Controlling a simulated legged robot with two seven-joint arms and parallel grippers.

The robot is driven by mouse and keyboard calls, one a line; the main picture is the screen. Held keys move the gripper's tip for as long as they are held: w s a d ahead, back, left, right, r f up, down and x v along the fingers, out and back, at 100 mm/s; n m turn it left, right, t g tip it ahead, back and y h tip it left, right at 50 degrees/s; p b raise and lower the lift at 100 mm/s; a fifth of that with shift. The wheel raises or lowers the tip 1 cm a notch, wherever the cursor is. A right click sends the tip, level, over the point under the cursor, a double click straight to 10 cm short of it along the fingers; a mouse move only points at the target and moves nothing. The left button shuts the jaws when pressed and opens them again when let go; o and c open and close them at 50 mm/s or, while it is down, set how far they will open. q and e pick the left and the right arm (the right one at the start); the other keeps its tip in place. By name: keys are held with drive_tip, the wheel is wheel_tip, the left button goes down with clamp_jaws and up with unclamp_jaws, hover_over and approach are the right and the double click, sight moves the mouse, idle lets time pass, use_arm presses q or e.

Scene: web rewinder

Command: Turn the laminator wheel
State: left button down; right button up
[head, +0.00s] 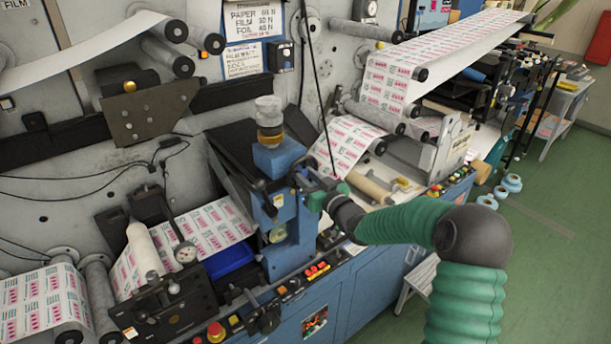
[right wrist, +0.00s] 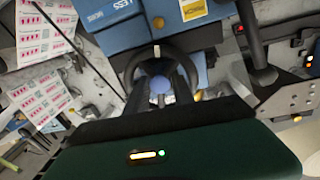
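The laminator wheel (right wrist: 133,68) is a dark ring with a pale mark at its top, on a blue housing in the right wrist view. A blue round part (right wrist: 160,84) shows inside the ring. My right gripper (right wrist: 161,68) reaches up to the wheel, its dark fingers overlapping the ring; I cannot tell whether they press on it. In the head view my right gripper (head: 308,184) is at the side of the blue laminator unit (head: 284,245) and hides most of the wheel. My left gripper is not in view.
Printed web (head: 345,143) runs over rollers behind and right of the unit. Red and yellow buttons (head: 317,270) line the machine's front edge. The green floor (head: 540,255) at right is open.

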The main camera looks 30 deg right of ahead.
clamp_jaws()
